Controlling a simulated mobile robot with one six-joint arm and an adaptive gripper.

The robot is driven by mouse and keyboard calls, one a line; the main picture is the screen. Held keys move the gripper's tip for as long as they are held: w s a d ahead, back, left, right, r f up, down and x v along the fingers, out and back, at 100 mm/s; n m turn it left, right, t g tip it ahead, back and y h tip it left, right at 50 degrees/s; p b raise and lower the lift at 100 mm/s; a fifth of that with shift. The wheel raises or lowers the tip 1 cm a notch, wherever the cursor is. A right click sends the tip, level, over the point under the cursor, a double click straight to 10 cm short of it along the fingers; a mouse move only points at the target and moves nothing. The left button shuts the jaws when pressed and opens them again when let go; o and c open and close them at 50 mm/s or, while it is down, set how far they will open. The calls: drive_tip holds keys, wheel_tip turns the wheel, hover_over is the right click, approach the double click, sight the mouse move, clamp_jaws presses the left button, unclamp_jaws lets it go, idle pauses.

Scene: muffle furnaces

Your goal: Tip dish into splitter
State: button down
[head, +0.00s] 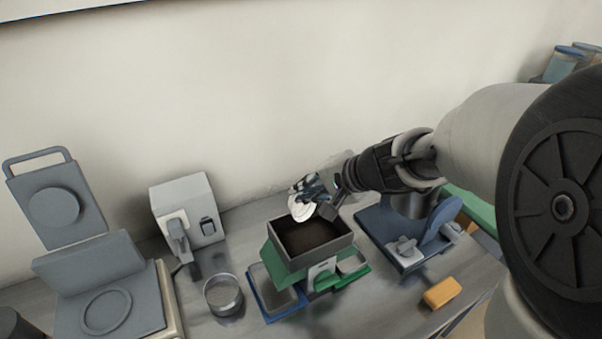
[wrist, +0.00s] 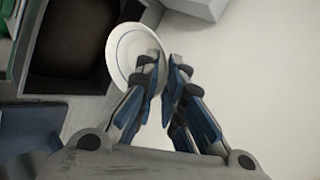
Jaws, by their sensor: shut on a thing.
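My gripper (head: 318,195) is shut on a white dish (head: 301,208) above the back rim of the splitter. In the wrist view the gripper (wrist: 167,72) pinches the edge of the dish (wrist: 127,52), which is round and pale with a thin blue ring. The dish looks strongly tilted. The splitter (head: 289,265) has an open rectangular hopper on a green body, and the hopper looks dark inside. The hopper wall (wrist: 55,88) also shows at the left of the wrist view, beside the dish.
A blue tray (head: 261,297) sits at the splitter's left foot. A round metal sieve (head: 223,295) and a grey-white device (head: 187,212) stand left of it. A blue-grey apparatus (head: 402,239) stands close on the right. A yellow block (head: 442,292) lies at the front right.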

drive_tip(key=shift+w+a+g+h+p, duration=0.7)
drive_tip(key=shift+g+h+p, duration=0.2)
drive_tip(key=shift+p, duration=4.05)
drive_tip(key=shift+a+f+p, duration=0.1)
drive_tip(key=shift+f+p, duration=0.1)
drive_tip(key=shift+p, duration=0.2)
drive_tip(key=p, duration=0.2)
drive_tip(key=shift+w+a+r+g+h+p, duration=0.1)
drive_tip(key=shift+w+r+g+h+p, duration=0.1)
drive_tip(key=shift+g+h+p, duration=0.1)
drive_tip(key=p, duration=0.5)
drive_tip(key=shift+w+a+f+g+h+p, duration=0.2)
drive_tip(key=shift+a+g+h+p, duration=0.1)
drive_tip(key=shift+p, duration=0.1)
drive_tip(key=p, duration=0.3)
drive_tip(key=g+h+p, duration=0.1)
drive_tip(key=p, duration=0.2)
drive_tip(key=shift+w+a+f+p, duration=0.2)
drive_tip(key=shift+f+p, duration=0.05)
drive_tip(key=shift+p, duration=0.1)
drive_tip(key=p, duration=0.7)
drive_tip(key=shift+w+a, duration=0.2)
drive_tip(key=shift+w, duration=0.2)
drive_tip(key=p, duration=0.5)
drive_tip(key=shift+s+a+f+g+h+p, duration=0.15)
drive_tip(key=shift+f+g+h+p, duration=0.1)
drive_tip(key=shift+g+h+p, duration=0.15)
drive_tip(key=shift+f, duration=0.15)
drive_tip(key=shift+a+f, duration=0.1)
drive_tip(key=shift+a, duration=0.05)
